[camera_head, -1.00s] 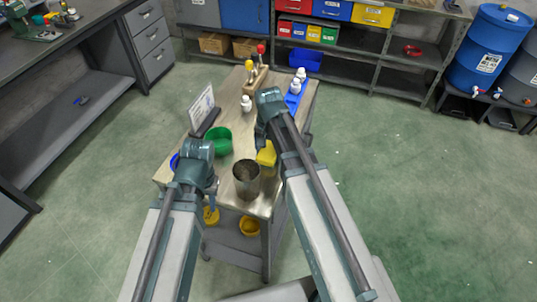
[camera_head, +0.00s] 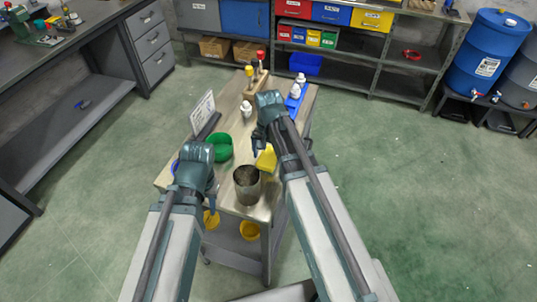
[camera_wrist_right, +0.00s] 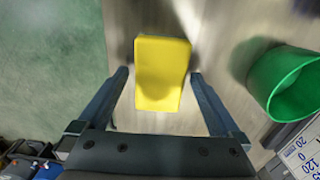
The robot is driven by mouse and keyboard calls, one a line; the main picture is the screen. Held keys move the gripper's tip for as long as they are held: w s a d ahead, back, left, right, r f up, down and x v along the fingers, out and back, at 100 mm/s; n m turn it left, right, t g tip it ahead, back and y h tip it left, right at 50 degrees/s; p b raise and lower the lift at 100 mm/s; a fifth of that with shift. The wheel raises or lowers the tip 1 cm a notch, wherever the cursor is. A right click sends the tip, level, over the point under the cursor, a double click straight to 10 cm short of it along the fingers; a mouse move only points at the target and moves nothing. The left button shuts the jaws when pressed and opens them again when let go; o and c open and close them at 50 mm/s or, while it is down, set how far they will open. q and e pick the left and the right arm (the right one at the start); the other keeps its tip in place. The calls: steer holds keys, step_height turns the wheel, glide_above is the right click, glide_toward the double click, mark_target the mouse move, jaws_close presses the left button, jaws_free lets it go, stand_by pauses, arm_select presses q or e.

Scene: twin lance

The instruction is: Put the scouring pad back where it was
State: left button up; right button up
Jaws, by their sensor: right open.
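The scouring pad is a yellow block (camera_head: 265,158) near the right edge of the small wooden-topped table (camera_head: 228,88), behind the metal can. In the right wrist view the pad (camera_wrist_right: 162,73) lies between the fingertips, with a gap on each side. My right gripper (camera_head: 258,144) is open around it and not visibly touching; its fingers also show in the right wrist view (camera_wrist_right: 160,76). I cannot tell if the pad rests flat on the table. My left gripper (camera_head: 213,196) hangs by the table's near left side; its fingers are mostly hidden.
A metal can (camera_head: 247,186) stands at the near edge. More bottles stand on a blue tray (camera_head: 293,102) farther back. Yellow bowls (camera_head: 250,230) sit on the lower shelf.

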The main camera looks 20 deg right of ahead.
mark_target(268, 156)
arm_select(q)
step_height(268, 156, up, 11)
steer(key=p, duration=1)
arm_select(e)
step_height(268, 156, up, 11)
arm_select(q)
steer(key=shift+f, duration=0.15)
arm_select(e)
steer(key=shift+f, duration=0.1)
